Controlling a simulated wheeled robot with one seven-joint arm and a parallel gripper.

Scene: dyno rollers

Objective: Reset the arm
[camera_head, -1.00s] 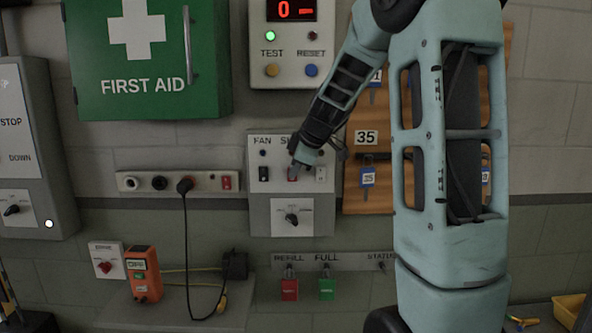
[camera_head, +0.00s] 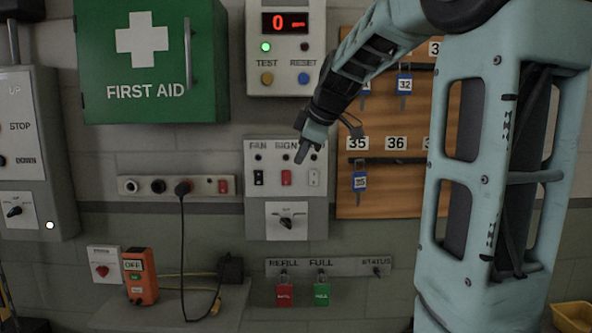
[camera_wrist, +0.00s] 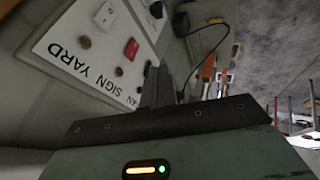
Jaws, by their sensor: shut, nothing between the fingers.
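My gripper (camera_head: 303,151) is shut and empty. In the head view it hangs in front of the upper part of the grey switch box, over its label row, with my forearm reaching down from the upper right. The switch box (camera_head: 258,218) has FAN and SIGN labels, a black rocker, a red rocker (camera_head: 286,178), a white rocker and a rotary knob (camera_head: 287,222). In the wrist view the closed fingers (camera_wrist: 158,88) show beside the tilted switch panel (camera_wrist: 85,35), which reads YARD, SIGN and partly FAN.
A display box (camera_head: 285,78) with TEST and RESET buttons is above. A wooden key board (camera_head: 375,185) hangs to the right, close to my arm. A first aid cabinet (camera_head: 150,75), a socket strip (camera_head: 215,186) and an orange control (camera_head: 140,275) are to the left.

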